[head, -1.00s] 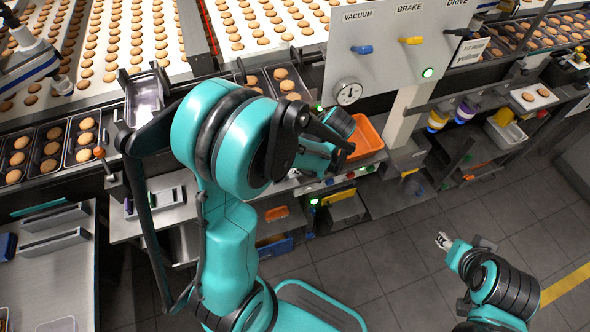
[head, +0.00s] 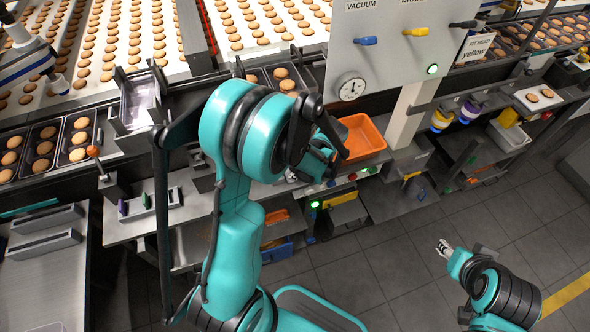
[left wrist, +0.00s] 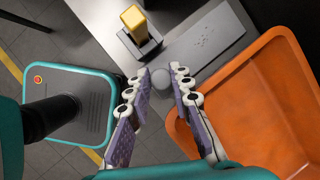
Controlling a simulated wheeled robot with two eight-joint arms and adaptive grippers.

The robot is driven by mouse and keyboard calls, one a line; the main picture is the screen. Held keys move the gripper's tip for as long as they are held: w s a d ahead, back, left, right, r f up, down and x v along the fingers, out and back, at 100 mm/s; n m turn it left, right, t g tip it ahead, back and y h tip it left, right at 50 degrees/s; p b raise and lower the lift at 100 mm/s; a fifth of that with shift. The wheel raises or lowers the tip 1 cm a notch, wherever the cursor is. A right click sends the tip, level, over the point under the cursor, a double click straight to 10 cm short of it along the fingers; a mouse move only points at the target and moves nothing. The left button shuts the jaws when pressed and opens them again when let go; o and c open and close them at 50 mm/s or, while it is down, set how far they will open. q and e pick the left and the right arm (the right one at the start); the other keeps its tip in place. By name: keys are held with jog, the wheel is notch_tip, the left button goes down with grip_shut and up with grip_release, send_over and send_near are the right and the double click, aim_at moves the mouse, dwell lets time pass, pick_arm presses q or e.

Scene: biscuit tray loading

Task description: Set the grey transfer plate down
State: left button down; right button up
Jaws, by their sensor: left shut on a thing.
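The grey transfer plate (left wrist: 208,40) shows in the left wrist view as a flat strip with small dark marks, beyond my fingertips. A round grey knob, apparently its grip, sits between the purple pads of my left gripper (left wrist: 160,82), which is shut on it. In the head view my left gripper (head: 312,168) is low beside the orange bin, largely hidden by my own arm, and the plate cannot be made out there. Whether the plate touches a surface below is unclear. My right gripper (head: 444,248) hangs over the floor at the right, empty; its opening is too small to judge.
The orange bin (head: 350,152) stands close beside the left gripper and also fills the right of the wrist view (left wrist: 250,95). A yellow block (left wrist: 133,20) stands upright in a dark holder near the plate. A panel with levers (head: 390,60) rises behind. Biscuit trays (head: 42,150) line the left.

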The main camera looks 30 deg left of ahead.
pick_arm(q)
jog(key=shift+f, duration=0.2)
jog(key=c, duration=1.3)
grip_release()
jog(key=shift+c, duration=0.2)
jog(key=shift+r, duration=0.1)
